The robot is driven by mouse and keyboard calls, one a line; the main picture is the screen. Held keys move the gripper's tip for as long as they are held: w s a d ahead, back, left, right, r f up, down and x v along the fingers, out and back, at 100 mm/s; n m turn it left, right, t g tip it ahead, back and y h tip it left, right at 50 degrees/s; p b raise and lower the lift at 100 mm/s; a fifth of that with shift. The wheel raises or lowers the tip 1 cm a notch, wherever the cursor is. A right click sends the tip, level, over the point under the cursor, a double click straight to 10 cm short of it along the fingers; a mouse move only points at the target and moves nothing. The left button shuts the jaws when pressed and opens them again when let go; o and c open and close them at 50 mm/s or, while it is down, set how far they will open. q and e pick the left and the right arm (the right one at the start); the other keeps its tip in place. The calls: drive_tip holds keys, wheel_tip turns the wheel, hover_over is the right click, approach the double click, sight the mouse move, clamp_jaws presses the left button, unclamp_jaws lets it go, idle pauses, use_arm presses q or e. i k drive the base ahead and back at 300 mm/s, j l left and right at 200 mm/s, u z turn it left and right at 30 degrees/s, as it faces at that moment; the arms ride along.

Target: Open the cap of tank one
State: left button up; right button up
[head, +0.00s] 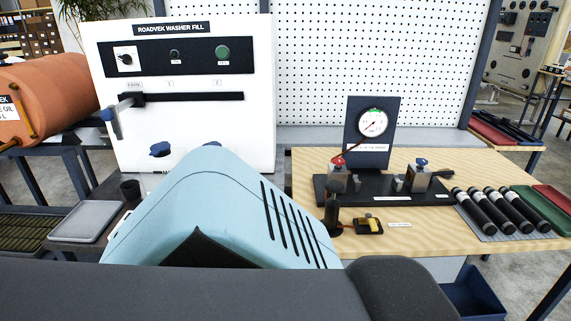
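No cap or tank carries a label I can read as tank one. A dark blue knob-like cap (160,149) is low on the front of the white washer fill panel (190,118). A second dark blue piece (209,149) is to its right, partly hidden behind a large light-blue slotted body (215,190). Whether these are the tank caps, I cannot tell. Neither of my grippers shows in the head view.
The light-blue body and a dark grey form (180,290) fill the near foreground. An orange drum (45,95) lies at left, near a grey tray (86,222). A wooden bench (430,240) at right holds a pressure gauge (373,123), fittings and several black cylinders (490,208).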

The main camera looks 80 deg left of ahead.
sight(157, 148)
drive_tip(key=u, duration=2.8)
